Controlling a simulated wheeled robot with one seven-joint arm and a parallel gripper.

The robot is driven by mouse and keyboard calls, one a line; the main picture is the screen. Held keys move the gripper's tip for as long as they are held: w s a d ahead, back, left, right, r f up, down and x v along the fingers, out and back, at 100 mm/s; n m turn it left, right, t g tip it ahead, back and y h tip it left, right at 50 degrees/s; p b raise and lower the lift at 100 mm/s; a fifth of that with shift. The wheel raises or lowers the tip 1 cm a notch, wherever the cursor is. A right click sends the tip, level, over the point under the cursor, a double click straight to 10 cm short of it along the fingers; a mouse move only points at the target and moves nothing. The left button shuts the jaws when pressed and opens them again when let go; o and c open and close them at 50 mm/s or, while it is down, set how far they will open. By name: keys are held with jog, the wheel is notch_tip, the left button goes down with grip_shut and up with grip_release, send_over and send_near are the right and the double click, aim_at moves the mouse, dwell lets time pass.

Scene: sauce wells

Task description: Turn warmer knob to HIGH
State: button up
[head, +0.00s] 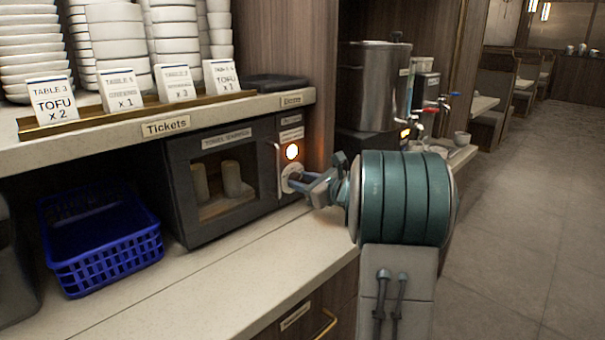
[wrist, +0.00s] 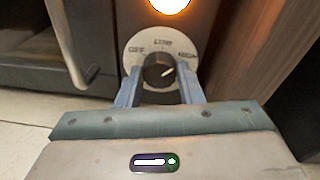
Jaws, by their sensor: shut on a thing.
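The towel warmer (head: 222,180) is a dark box with a glass door under the counter shelf. Its black knob (wrist: 158,70) sits on a pale round dial (wrist: 134,58) marked OFF at left, LOW at top and apparently HIGH at right. The dial also shows in the head view (head: 291,171), partly covered by my gripper. The knob's white line points up and right, between LOW and HIGH. My gripper (wrist: 160,92) is shut on the knob, with one blue-grey finger on each side; it also shows in the head view (head: 299,182). An orange lamp (head: 292,152) above the dial is lit.
A blue basket (head: 105,245) stands left of the warmer on the counter (head: 200,290). The shelf above carries ticket cards (head: 121,90) and stacked bowls (head: 125,45). The counter in front of the warmer is clear.

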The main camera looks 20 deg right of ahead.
jog(key=shift+m+p, duration=1.1)
jog(key=shift+m, duration=0.2)
jog(key=shift+f+y, duration=0.1)
jog(key=shift+y, duration=0.2)
jog(key=o, duration=1)
jog(key=v, duration=1.3)
jog(key=shift+s+d, duration=0.15)
jog(key=shift+s, duration=0.25)
